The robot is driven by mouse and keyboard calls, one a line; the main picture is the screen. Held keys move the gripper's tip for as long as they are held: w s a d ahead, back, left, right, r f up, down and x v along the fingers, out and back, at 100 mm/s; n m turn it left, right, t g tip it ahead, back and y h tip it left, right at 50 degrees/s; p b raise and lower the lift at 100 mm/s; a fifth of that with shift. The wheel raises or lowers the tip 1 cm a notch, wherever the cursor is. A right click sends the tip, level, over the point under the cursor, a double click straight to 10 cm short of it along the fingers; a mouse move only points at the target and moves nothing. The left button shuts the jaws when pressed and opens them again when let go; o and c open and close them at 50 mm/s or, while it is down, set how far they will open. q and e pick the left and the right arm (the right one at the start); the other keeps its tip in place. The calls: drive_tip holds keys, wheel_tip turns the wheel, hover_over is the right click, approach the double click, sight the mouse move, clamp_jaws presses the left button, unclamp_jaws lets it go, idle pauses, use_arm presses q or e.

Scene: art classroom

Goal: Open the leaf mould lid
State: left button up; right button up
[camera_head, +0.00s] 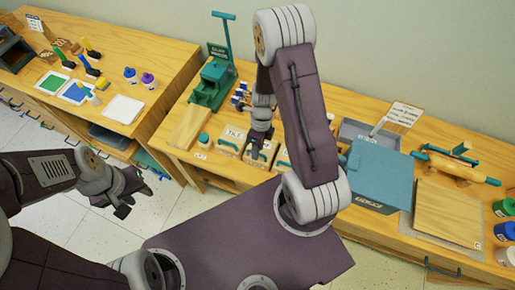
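Several small pale moulds with teal handles stand in a row on the middle table. The left mould (229,146) has a small label, and the middle mould (260,155) and another mould (283,163) are to its right. The labels are too small to read surely, so I cannot tell which is the leaf mould. My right gripper (260,141) points down over the middle mould; whether it touches the handle is unclear. The mould tops appear closed. My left gripper (124,197) hangs over the floor gap, away from the moulds, apparently empty.
A green press (211,85) and a wooden board (188,127) are left of the moulds. A teal box (377,175) stands to the right, then a rolling pin (456,167) and a board (450,212). The left table (170,75) holds paint trays and brushes.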

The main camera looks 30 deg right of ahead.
clamp_jaws()
idle(1.4)
